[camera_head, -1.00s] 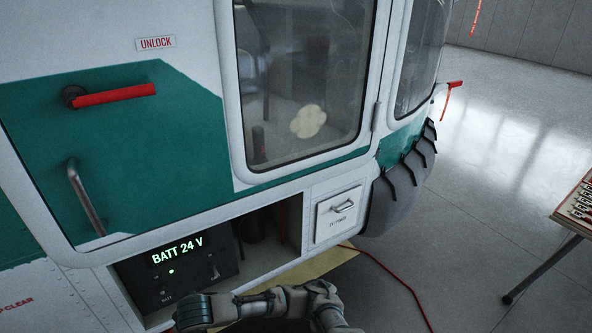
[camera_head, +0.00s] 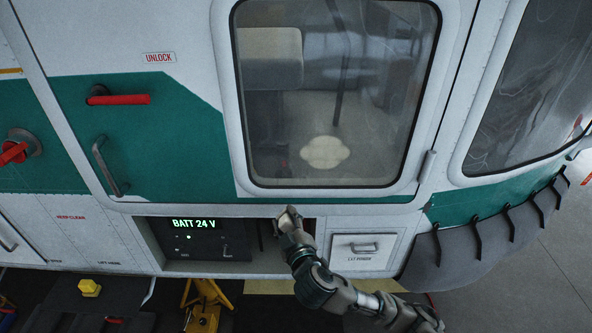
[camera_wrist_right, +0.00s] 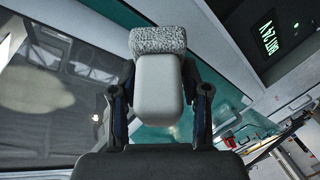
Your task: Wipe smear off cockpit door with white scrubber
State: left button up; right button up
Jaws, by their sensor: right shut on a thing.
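A pale cream smear (camera_head: 325,152) shows on the lower window pane of the cockpit door (camera_head: 228,150). The door is white and green with a red handle (camera_head: 125,99). The smear also shows as a blurred patch at the left of the right wrist view (camera_wrist_right: 40,85). My right gripper (camera_head: 290,217) is below the window, in front of the battery recess, lower left of the smear. It is shut on the white scrubber (camera_wrist_right: 157,90), which has a grey textured pad at its far end. The scrubber appears apart from the smear. My left gripper is out of view.
A grey grab bar (camera_head: 110,165) sticks out from the door's left part. Below the door are a lit BATT 24 V panel (camera_head: 205,238) and an EXT POWER hatch (camera_head: 365,252). A yellow jack stand (camera_head: 205,303) stands on the floor.

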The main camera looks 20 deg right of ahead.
aim_at(289, 153)
jog(key=r+t+p, duration=0.1)
jog(key=r, duration=0.3)
jog(key=s+r+n+t, duration=0.1)
jog(key=r, duration=0.3)
jog(key=s+a+r+t+p, duration=0.1)
jog(key=r+t, duration=0.1)
jog(key=r, duration=0.2)
jog(key=shift+s+p, duration=0.15)
jog(key=shift+p, duration=0.2)
jog(key=shift+t, duration=0.3)
jog(key=w+d, duration=0.1)
jog(key=w+d+r, duration=0.1)
jog(key=w, duration=0.1)
jog(key=w+d+r, duration=0.1)
jog(key=w, duration=0.1)
jog(key=shift+d+b, duration=0.4)
jog(key=shift+d, duration=0.4)
jog(key=shift+a, duration=0.25)
jog(key=shift+w+a, duration=0.2)
jog(key=shift+a, duration=0.35)
jog(key=shift+w+a+r, duration=0.1)
jog(key=shift+w+a, duration=0.05)
jog(key=shift+a, duration=0.05)
jog(key=shift+d, duration=0.1)
jog(key=shift+w+d, duration=0.25)
jog(key=shift+d, duration=0.65)
jog(key=shift+w, duration=0.2)
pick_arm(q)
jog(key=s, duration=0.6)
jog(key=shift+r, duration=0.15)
